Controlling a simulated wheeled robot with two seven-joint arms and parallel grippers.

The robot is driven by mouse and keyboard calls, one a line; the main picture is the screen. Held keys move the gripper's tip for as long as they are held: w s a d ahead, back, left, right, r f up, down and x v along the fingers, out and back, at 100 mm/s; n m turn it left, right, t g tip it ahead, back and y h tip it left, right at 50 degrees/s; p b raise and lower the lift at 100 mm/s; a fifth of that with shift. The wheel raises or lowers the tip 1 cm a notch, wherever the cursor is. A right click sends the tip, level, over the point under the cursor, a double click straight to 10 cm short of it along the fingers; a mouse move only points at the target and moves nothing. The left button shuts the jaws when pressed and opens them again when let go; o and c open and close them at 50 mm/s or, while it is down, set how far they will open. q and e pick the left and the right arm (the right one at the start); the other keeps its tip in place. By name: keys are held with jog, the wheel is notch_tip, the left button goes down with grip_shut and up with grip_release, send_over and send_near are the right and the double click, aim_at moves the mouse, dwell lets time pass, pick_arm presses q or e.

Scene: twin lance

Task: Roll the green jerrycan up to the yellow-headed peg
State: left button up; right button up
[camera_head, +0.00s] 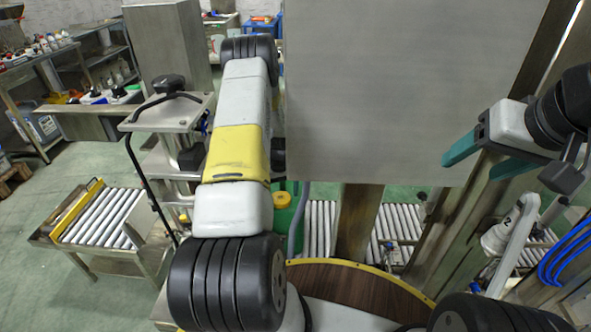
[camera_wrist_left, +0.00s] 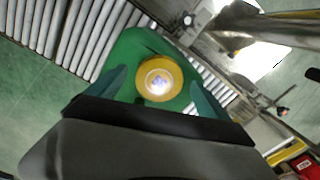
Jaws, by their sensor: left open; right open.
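The green jerrycan (camera_wrist_left: 138,50) with its round yellow cap (camera_wrist_left: 158,80) fills the middle of the left wrist view. In the head view only a strip of the jerrycan (camera_head: 292,214) shows beside my left arm. My left gripper (camera_wrist_left: 158,78) is open, with one teal finger on each side of the cap; I cannot tell whether the fingers touch the can. My arm hides this gripper in the head view. My right gripper (camera_head: 486,158) is open and empty at the right, well away from the jerrycan. I cannot make out the yellow-headed peg.
Roller conveyor (camera_head: 399,224) runs behind the jerrycan, and its rollers (camera_wrist_left: 88,35) show in the left wrist view. A large grey panel (camera_head: 400,90) blocks the upper middle. A steel post (camera_head: 357,222) stands between the arms. Another roller table (camera_head: 103,216) stands at left.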

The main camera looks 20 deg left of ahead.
pick_arm(q)
jog(key=shift+f, duration=0.95)
jog(key=shift+c, duration=0.2)
